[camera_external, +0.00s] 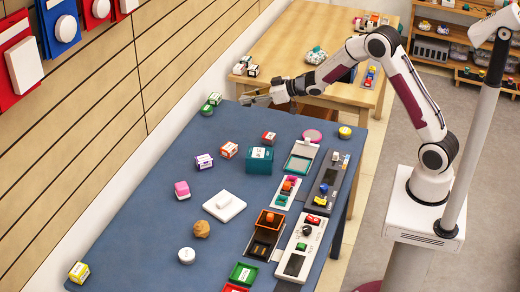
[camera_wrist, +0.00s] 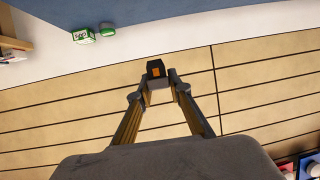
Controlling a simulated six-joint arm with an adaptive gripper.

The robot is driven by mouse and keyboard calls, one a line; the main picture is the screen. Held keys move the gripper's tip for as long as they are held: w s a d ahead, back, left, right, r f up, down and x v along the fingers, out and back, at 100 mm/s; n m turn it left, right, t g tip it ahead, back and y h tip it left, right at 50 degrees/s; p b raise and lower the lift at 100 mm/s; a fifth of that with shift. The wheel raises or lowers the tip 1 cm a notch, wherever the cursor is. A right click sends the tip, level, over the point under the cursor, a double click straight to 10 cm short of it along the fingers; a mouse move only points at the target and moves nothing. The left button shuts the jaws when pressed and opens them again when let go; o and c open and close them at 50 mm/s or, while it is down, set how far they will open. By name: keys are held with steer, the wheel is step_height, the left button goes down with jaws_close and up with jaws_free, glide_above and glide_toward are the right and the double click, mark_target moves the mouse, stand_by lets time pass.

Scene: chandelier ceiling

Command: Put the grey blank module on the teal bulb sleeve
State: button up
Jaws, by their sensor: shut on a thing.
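My gripper (camera_external: 248,97) is out at the end of the stretched arm, above the far end of the blue table. In the wrist view my gripper (camera_wrist: 157,88) is shut on a small dark grey block (camera_wrist: 155,69) with an orange patch, which I take for the grey blank module. The block sits between the fingertips, with the wooden wall behind it. The teal box (camera_external: 259,167) with a white label on top, likely the teal bulb sleeve, stands on the blue table, well apart from my gripper, lower in the picture. It is not in the wrist view.
Green-and-white boxes (camera_external: 210,104) stand near the wall below my gripper. A purple box (camera_external: 204,161), an orange-red box (camera_external: 229,150) and a white square block (camera_external: 224,206) lie on the blue table (camera_external: 150,225). Trays and panels line its right side. The wooden wall (camera_external: 110,100) is close on the left.

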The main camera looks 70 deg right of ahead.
steer(key=s+a+n+y, duration=0.3)
steer(key=s+a, duration=0.6)
steer(key=a, duration=0.3)
steer(key=shift+s+a+f+g+y, duration=0.15)
steer(key=shift+s+a+g+y, duration=0.1)
steer(key=shift+s+g+y, duration=0.2)
steer(key=shift+w+f, duration=0.1)
glide_above(261, 153)
steer(key=shift+f, duration=2.8)
steer(key=shift+f, duration=0.1)
steer(key=shift+f, duration=2)
steer(key=shift+f, duration=0.15)
